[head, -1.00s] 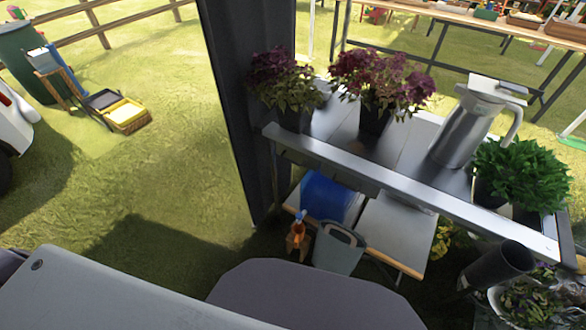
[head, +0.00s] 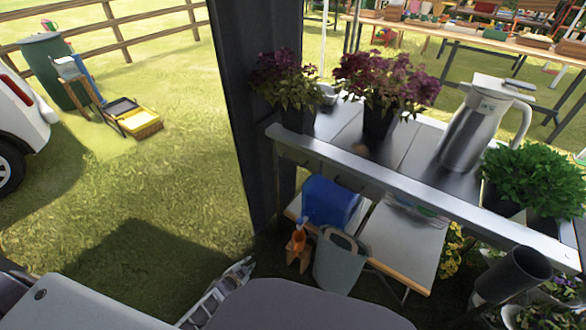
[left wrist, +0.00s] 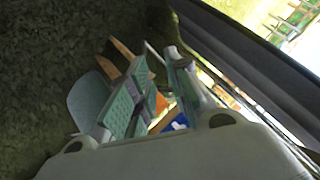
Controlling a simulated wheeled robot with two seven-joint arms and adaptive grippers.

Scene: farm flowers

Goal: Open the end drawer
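The metal table (head: 400,190) stands right of a dark post. Below its front rail, dark drawer fronts (head: 350,182) show in shadow near the post end; their edges and handles are hard to make out. I see no drawer pulled out. My left gripper (head: 240,272) is low in the head view, left of the table's lower shelf and well apart from the drawers. In the left wrist view the left gripper (left wrist: 160,85) has its two fingers apart with nothing held between them.
The dark post (head: 245,120) stands at the table's left end. Purple potted flowers (head: 385,80) and a metal jug (head: 475,125) stand on top. A grey bucket (head: 338,262), an orange spray bottle (head: 298,236) and a blue bin (head: 330,200) are below.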

